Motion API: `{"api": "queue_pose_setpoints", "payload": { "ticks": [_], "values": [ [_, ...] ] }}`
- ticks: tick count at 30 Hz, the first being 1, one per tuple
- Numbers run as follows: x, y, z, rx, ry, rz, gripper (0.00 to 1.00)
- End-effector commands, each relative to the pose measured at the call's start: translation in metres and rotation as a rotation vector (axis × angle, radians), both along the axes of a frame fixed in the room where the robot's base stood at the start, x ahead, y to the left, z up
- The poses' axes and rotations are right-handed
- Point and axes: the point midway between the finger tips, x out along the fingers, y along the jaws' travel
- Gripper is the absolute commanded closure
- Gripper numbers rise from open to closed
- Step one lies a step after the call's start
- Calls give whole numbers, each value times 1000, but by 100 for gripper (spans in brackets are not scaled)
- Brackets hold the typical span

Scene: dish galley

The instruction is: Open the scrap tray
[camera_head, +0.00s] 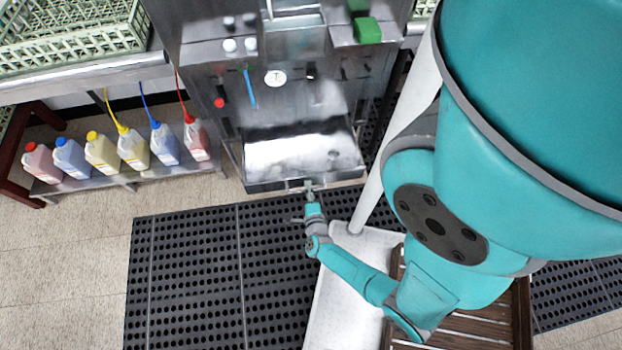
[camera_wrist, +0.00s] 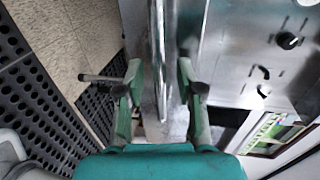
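The scrap tray (camera_head: 303,153) is a wide shiny metal piece low on the front of the steel machine. I cannot tell how far out it stands. A thin bar handle (camera_head: 297,185) runs along its front edge. My gripper (camera_head: 309,188) is at this handle, near the middle of the front edge. In the wrist view the handle (camera_wrist: 159,50) runs between the two fingers of my gripper (camera_wrist: 161,88). The fingers stand apart, with a visible gap on each side of the bar. The tray's inside is not clearly visible.
Several coloured bottles (camera_head: 103,152) stand on a low shelf at the left. Green dish racks (camera_head: 70,38) sit on the counter above. A black perforated mat (camera_head: 190,275) covers the floor before the machine. Tiled floor (camera_head: 75,265) is clear at the left.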

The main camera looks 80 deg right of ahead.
Motion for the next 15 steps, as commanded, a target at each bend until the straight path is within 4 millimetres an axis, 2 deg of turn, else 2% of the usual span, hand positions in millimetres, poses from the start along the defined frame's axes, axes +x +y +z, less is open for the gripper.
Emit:
{"api": "queue_pose_setpoints", "payload": {
  "ticks": [15],
  "values": [
    [-17,43,9,1,2,5,63]
  ]
}}
